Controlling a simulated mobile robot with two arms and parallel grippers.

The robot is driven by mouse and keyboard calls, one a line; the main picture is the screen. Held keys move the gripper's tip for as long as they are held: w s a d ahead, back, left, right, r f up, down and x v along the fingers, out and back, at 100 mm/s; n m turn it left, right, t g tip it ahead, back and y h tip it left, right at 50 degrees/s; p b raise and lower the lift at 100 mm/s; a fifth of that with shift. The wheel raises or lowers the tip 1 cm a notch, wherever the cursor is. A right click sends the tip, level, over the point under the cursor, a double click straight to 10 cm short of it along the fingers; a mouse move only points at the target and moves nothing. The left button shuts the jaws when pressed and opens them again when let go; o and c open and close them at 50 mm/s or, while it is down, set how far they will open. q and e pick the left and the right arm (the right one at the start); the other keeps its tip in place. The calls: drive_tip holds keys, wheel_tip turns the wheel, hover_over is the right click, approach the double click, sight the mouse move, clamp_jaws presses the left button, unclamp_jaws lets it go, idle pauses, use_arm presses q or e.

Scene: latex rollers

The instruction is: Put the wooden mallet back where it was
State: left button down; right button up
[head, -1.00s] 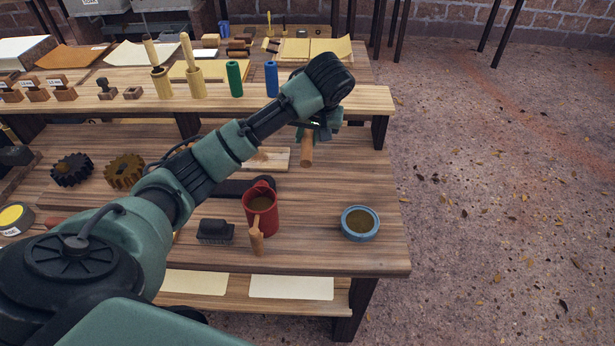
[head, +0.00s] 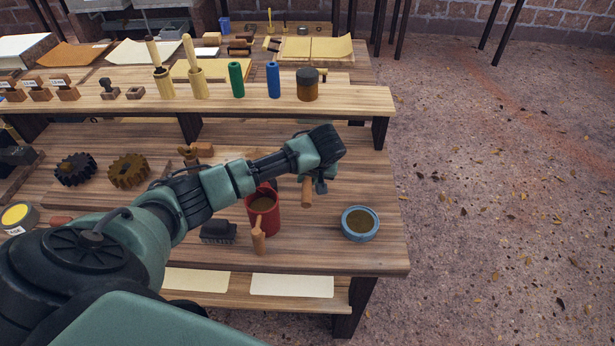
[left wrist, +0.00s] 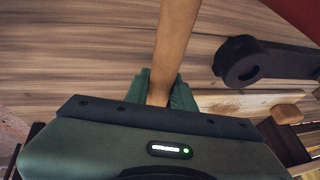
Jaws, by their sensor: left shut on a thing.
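My left gripper (head: 319,184) is shut on a wooden handle, which I take to be the mallet (head: 306,192). The handle hangs down from the fingers above the lower bench top, between the red mug and the blue bowl. In the left wrist view the handle (left wrist: 174,40) runs up and away from the green fingers (left wrist: 160,90). The mallet's head is not clearly seen. I cannot tell whether the handle touches the bench. My right gripper is not in view.
A red mug (head: 268,212), a wooden-handled tool (head: 258,236), a black brush (head: 218,232) and a blue bowl (head: 360,223) stand near the front. Gears (head: 128,171) lie left. The raised shelf (head: 345,99) holds a brown jar (head: 307,85). Bench right of my gripper is clear.

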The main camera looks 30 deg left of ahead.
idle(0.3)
use_arm(q)
drive_tip(key=c, duration=1.2)
unclamp_jaws()
drive_tip(key=shift+r, duration=0.2)
drive_tip(key=b+v, duration=0.1)
drive_tip(key=v, duration=1.1)
drive_tip(key=shift+d+f, duration=0.1)
